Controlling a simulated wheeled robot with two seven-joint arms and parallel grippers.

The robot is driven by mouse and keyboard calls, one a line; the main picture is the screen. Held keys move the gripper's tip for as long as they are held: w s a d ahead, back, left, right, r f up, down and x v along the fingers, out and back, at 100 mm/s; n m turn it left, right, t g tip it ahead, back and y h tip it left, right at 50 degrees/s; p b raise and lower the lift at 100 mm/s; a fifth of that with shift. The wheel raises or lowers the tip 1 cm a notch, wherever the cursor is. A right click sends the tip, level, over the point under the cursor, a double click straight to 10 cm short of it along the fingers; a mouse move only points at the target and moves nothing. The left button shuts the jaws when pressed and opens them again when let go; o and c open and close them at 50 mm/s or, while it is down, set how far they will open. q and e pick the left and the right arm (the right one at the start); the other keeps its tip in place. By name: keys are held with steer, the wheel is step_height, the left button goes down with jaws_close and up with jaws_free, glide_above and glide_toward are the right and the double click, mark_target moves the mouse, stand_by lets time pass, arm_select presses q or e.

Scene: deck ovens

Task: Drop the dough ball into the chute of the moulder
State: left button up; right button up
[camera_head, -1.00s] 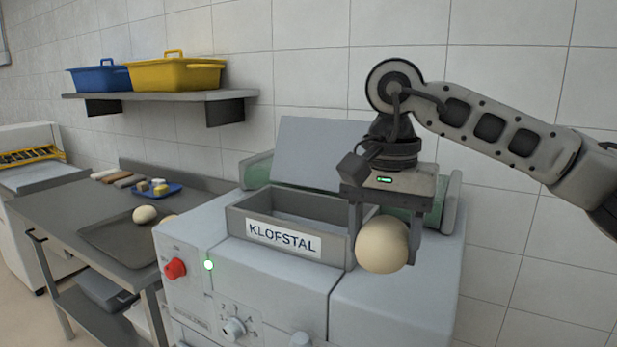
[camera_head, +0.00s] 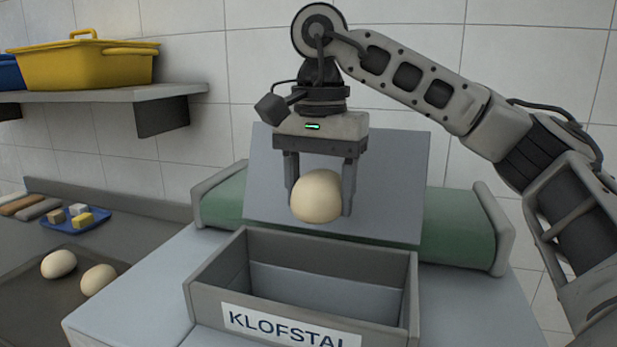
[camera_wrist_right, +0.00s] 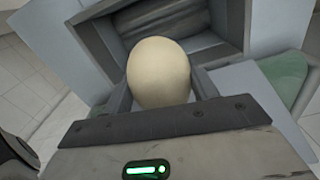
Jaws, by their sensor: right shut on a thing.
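My right gripper (camera_head: 320,196) is shut on a pale dough ball (camera_head: 316,197), one finger on each side of it. It holds the ball in the air, above and around the rear of the chute (camera_head: 300,325), an open grey box labelled KLOFSTAL on top of the moulder (camera_head: 130,290). In the right wrist view the dough ball (camera_wrist_right: 159,72) covers part of the chute's opening, and the chute's wall (camera_wrist_right: 229,22) shows beyond it. My left gripper is not in view.
A grey upright panel (camera_head: 400,160) and a green belt (camera_head: 455,222) stand behind the chute. At left, two more dough balls (camera_head: 59,264) lie on a dark tray beside a blue tray (camera_head: 66,226). A shelf (camera_head: 185,90) holds a yellow tub (camera_head: 90,66).

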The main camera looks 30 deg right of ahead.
mark_target(320, 222)
step_height(320, 222, down, 4)
steer(key=shift+s+r+b, duration=0.1)
steer(key=shift+b, duration=1.15)
steer(key=shift+f+b, duration=0.4)
steer(key=shift+b, duration=0.1)
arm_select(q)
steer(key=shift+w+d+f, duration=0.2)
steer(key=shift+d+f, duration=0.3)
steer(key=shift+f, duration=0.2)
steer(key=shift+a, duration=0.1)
arm_select(e)
steer(key=o, duration=1.1)
steer(key=shift+o, duration=0.2)
